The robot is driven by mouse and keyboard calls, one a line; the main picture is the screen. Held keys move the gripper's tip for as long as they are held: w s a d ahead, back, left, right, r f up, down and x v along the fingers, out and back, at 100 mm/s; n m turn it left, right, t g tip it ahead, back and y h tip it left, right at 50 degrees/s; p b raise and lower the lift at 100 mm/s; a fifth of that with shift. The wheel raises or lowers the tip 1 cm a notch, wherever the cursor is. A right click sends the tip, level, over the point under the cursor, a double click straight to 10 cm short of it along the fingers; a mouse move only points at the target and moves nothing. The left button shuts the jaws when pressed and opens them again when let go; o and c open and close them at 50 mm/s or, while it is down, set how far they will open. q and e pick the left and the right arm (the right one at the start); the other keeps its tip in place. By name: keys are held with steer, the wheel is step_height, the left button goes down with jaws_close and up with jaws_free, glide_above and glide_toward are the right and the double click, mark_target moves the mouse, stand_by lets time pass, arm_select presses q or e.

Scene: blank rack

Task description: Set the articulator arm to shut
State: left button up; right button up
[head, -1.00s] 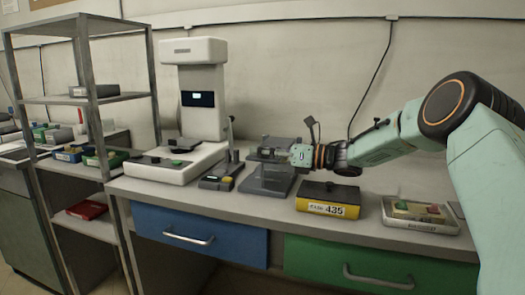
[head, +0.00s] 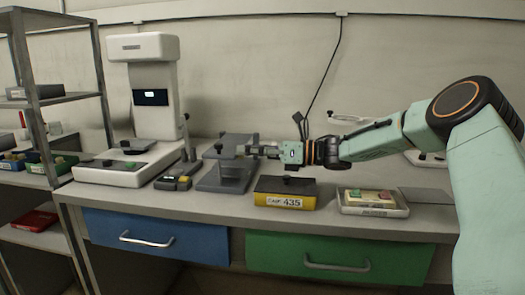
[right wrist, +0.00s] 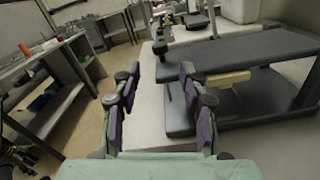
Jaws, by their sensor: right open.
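The articulator (head: 222,183) is a dark grey device on the bench, left of the yellow-fronted box. In the right wrist view its upper plate (right wrist: 260,50) lies over a lower base plate (right wrist: 240,112) with a gap between. A beige piece (right wrist: 228,80) shows in that gap. My right gripper (head: 256,151) reaches in from the right at the articulator's right side. Contact cannot be told. My left gripper is not in view.
A yellow-fronted box (head: 284,201) marked 435 and a tray with coloured buttons (head: 374,210) stand to the right. Metal shelves (head: 48,100) are at far left.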

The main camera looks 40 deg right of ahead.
steer(key=shift+v, duration=1.8)
